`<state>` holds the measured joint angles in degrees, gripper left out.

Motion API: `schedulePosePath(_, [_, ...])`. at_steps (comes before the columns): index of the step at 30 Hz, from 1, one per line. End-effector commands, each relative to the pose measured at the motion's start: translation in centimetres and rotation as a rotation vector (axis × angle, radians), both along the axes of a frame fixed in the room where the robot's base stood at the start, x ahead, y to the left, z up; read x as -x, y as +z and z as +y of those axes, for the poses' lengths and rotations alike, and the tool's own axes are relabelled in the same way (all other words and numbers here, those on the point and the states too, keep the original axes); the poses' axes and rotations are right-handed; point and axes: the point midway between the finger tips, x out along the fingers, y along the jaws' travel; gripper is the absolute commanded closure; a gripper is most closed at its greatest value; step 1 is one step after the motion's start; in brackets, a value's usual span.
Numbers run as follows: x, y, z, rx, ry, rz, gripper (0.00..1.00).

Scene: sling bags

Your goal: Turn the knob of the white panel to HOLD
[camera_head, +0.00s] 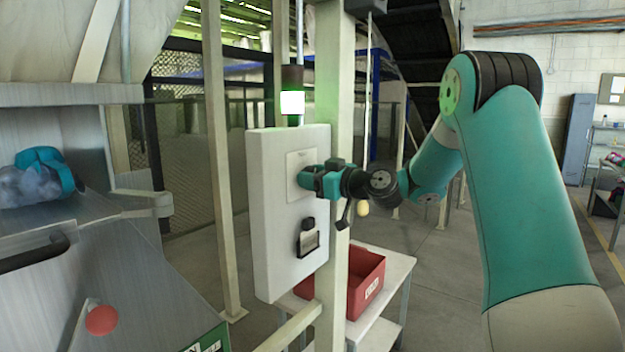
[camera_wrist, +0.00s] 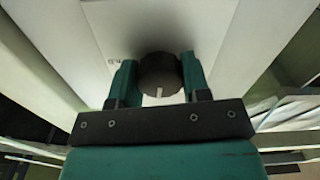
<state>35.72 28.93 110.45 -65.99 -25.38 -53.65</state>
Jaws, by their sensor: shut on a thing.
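The white panel (camera_head: 285,255) is mounted upright on a pale post in the middle of the head view. Its face also shows in the wrist view (camera_wrist: 205,25). A dark round knob (camera_wrist: 160,73) with a pale pointer mark sits on the panel. In the wrist view my gripper (camera_wrist: 158,82) has a teal finger on each side of the knob and is shut on it. In the head view my gripper (camera_head: 308,180) reaches the panel's upper plate from the right and hides the knob. The mark points toward the gripper's palm; no HOLD label is readable.
A second dark control (camera_head: 308,240) sits lower on the panel. A lit green-white lamp (camera_head: 292,103) stands above it. A red bin (camera_head: 366,284) rests on a white table (camera_head: 398,268) behind. A metal machine with a red button (camera_head: 101,320) stands at left. Open floor lies behind.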

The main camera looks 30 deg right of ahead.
Motion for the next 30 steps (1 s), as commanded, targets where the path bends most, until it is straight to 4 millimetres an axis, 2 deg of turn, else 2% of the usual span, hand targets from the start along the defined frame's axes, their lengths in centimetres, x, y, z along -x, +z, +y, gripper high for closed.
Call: schedulePosePath(30, [0.03, 0.08, 0.07, -0.865, 0.000, 0.314, 0.81])
